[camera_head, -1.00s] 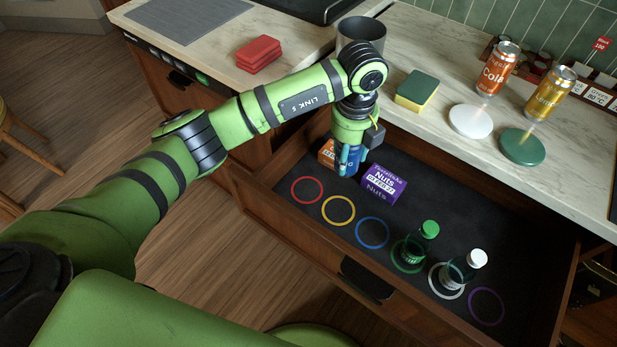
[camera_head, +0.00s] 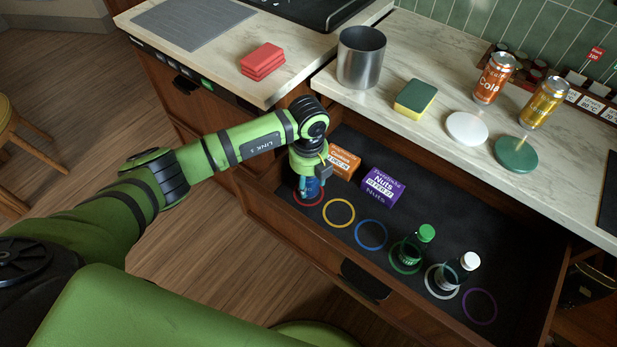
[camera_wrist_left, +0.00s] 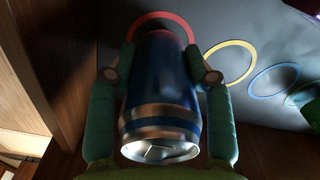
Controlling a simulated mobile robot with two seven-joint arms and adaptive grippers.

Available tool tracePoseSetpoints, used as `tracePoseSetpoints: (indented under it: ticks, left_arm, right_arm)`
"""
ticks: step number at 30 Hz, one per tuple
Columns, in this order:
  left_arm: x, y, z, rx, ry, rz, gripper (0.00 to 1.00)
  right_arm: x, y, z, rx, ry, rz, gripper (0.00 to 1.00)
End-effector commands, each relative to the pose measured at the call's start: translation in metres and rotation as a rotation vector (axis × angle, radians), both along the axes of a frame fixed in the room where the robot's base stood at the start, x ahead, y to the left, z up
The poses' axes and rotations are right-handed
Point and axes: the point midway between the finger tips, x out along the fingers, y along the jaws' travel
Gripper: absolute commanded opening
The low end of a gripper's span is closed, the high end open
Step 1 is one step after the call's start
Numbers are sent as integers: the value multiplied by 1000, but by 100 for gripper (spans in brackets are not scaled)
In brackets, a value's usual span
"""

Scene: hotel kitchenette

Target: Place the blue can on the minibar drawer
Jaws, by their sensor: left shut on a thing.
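My left gripper (camera_head: 308,185) is shut on the blue can (camera_head: 312,188), inside the open minibar drawer (camera_head: 262,215) at its left end. In the left wrist view the blue can (camera_wrist_left: 160,90) stands between the two fingers, its silver end toward the camera. The can overlaps the red ring (camera_head: 318,201) in the head view; in the wrist view the red ring (camera_wrist_left: 184,21) shows beyond the can's far end. I cannot tell whether the can touches the drawer floor. My right gripper is out of view.
An orange box (camera_head: 345,163) and a purple nuts box (camera_head: 382,187) stand at the drawer's back. A green-capped bottle (camera_head: 412,244) and a white-capped bottle (camera_head: 458,270) stand on rings. The yellow ring (camera_head: 339,228), blue ring (camera_head: 357,235) and purple ring (camera_head: 480,322) are empty.

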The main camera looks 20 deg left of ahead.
Motion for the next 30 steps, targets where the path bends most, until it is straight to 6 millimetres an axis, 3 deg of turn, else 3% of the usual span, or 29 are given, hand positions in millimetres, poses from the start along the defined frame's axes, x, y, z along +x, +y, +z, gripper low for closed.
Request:
tracePoseSetpoints:
  ticks: [6, 7, 8, 9, 22, 30]
  left_arm:
    - [0, 0, -4, 0, -1, 0, 8]
    - [0, 0, -3, 0, 0, 0, 60]
    - [0, 0, -3, 0, 0, 0, 72]
    - [0, 0, -3, 1, 0, 0, 75]
    - [1, 0, 5, 0, -1, 0, 75]
    - [1, 0, 56, -1, -5, -1, 75]
  right_arm:
    - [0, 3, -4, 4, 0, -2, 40]
    - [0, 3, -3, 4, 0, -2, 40]
    - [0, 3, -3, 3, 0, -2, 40]
    - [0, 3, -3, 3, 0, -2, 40]
    - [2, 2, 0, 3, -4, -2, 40]
    - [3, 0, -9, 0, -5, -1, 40]
